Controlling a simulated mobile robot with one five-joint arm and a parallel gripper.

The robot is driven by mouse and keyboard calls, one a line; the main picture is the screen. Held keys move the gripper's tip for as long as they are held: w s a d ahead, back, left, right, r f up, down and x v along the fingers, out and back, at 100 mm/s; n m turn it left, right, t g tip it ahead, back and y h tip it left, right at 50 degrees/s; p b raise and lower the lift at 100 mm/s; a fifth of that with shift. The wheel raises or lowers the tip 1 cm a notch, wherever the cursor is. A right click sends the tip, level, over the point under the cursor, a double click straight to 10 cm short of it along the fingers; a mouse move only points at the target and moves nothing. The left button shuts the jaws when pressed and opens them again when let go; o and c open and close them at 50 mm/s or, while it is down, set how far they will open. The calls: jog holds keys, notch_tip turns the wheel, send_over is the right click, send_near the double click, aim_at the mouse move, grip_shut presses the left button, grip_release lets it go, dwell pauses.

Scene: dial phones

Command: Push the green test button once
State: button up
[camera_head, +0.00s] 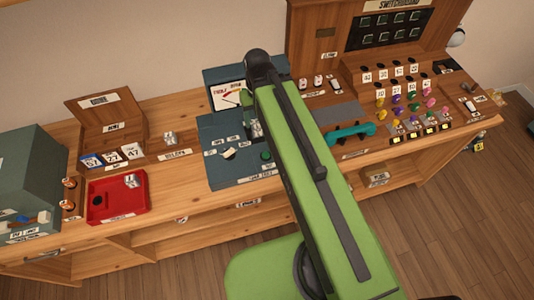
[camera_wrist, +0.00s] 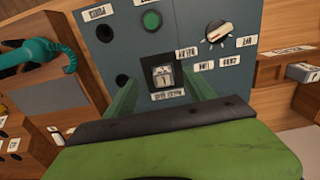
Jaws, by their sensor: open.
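The green test button (camera_head: 266,156) sits near the front right corner of a blue-grey panel (camera_head: 225,172) on the desk. In the wrist view the round green button (camera_wrist: 151,20) shows near the top, on the same panel (camera_wrist: 180,45). My gripper (camera_wrist: 164,90) is open and empty over the panel. Its two green fingers stand either side of a small framed part (camera_wrist: 164,76) with a white face, apart from the button. In the head view the arm hides part of the panel, and only a bit of a green finger shows beside the meter.
A dial knob (camera_wrist: 217,33) and dark holes share the panel. A meter box (camera_head: 226,95) stands behind it. A teal handset (camera_head: 351,132) and a switchboard (camera_head: 400,60) with coloured plugs are to the right. A red tray (camera_head: 118,208) is at the left.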

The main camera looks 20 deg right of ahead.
grip_shut()
jog(key=shift+d, duration=0.1)
dwell(1.5)
